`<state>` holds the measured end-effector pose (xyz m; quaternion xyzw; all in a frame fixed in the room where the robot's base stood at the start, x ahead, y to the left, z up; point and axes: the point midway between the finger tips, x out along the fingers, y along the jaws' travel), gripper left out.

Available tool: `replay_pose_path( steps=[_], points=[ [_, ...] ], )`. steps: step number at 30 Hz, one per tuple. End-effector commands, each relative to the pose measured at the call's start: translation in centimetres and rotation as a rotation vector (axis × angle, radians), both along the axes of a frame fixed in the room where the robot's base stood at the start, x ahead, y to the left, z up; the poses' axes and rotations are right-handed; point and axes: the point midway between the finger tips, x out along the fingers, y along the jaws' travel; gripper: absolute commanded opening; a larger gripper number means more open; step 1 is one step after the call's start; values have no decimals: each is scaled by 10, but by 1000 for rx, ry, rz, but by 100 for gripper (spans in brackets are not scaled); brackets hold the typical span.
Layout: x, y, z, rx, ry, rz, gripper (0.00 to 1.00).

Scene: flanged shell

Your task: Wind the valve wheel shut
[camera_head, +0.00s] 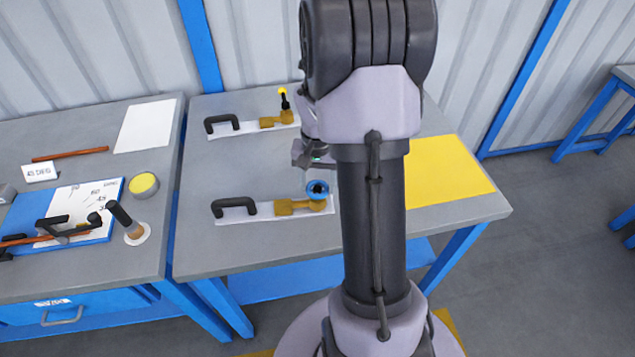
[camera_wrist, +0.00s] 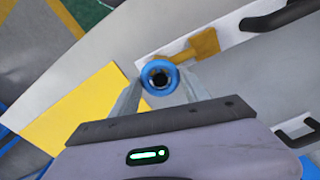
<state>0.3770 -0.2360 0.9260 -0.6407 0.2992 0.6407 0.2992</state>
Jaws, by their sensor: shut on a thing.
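The valve wheel (camera_head: 317,187) is a small blue ring with a dark centre. It sits on a brass valve body (camera_head: 290,207) on a white base strip with a black handle (camera_head: 234,206). In the wrist view the blue wheel (camera_wrist: 160,77) lies between the two fingers of my gripper (camera_wrist: 158,84), with one finger on each side, and the gripper is shut on it. The brass body (camera_wrist: 198,46) shows beyond the wheel. In the head view my arm hides most of the gripper and part of the area right of the valve.
A yellow mat (camera_head: 445,170) lies at the right. The left bench carries a blue board (camera_head: 88,240), tools and a yellow-topped tin (camera_head: 144,185). The table between the valves is clear.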

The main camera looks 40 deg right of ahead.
Motion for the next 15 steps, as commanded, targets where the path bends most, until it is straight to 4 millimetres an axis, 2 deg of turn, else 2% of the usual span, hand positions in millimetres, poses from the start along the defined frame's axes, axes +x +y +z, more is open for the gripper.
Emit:
replay_pose_path(
  steps=[15],
  points=[
    [0, 0, 0, 0, 0, -37, 14]
  ],
)
